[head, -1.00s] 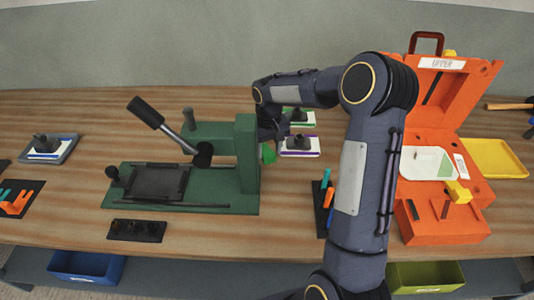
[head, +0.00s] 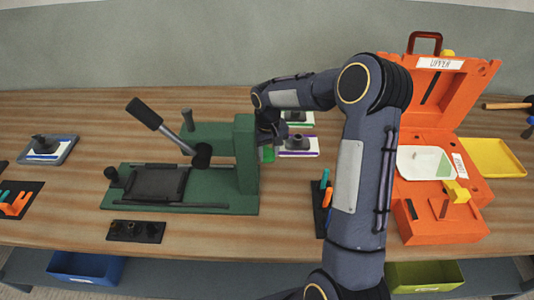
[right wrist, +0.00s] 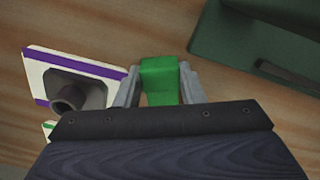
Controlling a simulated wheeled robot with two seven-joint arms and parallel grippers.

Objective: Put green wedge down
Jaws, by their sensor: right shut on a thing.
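The green wedge (right wrist: 160,74) sits between the two fingers of my right gripper (right wrist: 160,88) in the right wrist view. The gripper is shut on it. In the head view the wedge (head: 268,154) shows as a small green patch just right of the green press's upright (head: 246,155). My right gripper (head: 268,135) is partly hidden there by its own arm and the press. Bare wood shows beyond the wedge in the wrist view; I cannot tell whether it touches the table. My left gripper is not in view.
A purple-edged block with a dark knob (head: 298,146) stands close right of the wedge, with a green-edged one (head: 300,118) behind. A black tool tray (head: 323,210) lies nearer. The open orange case (head: 440,235) stands right. Wooden tabletop (head: 285,200) is free in front.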

